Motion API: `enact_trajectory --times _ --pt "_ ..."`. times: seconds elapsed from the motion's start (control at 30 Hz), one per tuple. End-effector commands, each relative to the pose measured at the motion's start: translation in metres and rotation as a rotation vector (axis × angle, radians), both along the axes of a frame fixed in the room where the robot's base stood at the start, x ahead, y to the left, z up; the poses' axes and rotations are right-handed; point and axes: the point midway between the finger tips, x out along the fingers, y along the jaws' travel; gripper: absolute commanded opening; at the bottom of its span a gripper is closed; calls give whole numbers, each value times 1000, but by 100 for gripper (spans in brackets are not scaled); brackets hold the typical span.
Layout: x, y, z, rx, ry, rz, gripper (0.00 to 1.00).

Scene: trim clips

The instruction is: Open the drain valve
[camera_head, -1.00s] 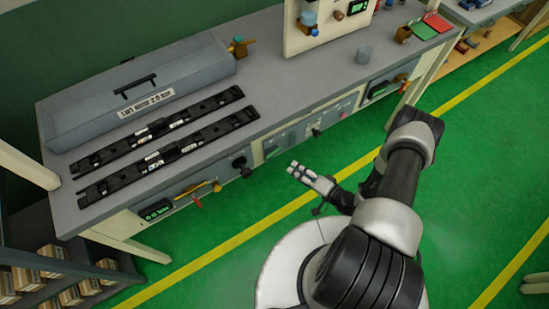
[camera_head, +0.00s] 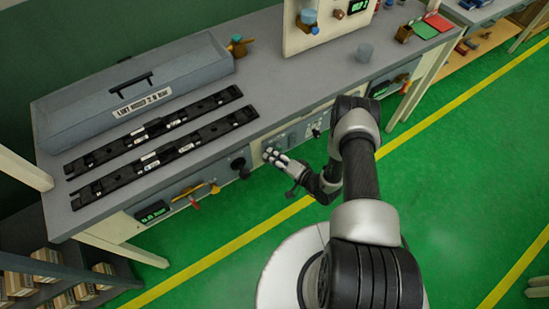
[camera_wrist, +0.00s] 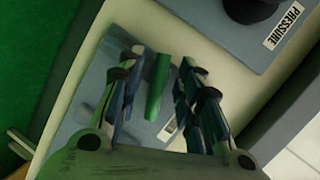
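A green lever-like handle (camera_wrist: 157,87) stands on a blue-grey plate (camera_wrist: 88,98) in the wrist view. I cannot confirm that it is the drain valve, as a white label beside it is mostly hidden. My gripper (camera_wrist: 157,75) is open, with one finger on each side of the green handle and visible gaps to it. In the head view my gripper (camera_head: 275,157) is at the bench's front panel, and it hides what is behind it.
A black knob (camera_wrist: 250,8) sits near a "PRESSURE" label (camera_wrist: 284,25). The bench (camera_head: 290,85) bears a long grey case (camera_head: 135,95) and two black strips (camera_head: 165,155). A red-and-yellow valve (camera_head: 196,196) is at the front left. Green floor lies in front.

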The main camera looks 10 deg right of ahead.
Motion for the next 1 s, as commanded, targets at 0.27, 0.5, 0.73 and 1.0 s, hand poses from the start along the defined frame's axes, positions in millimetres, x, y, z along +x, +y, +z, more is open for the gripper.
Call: enact_trajectory --times 0.27,0.5,0.73,1.0 --pt "0 0 0 0 0 0 17" --pt "-1 0 -1 0 2 -1 1" --pt "-1 0 -2 -2 5 -1 0" --pt "-1 -1 -3 -2 7 -2 0"
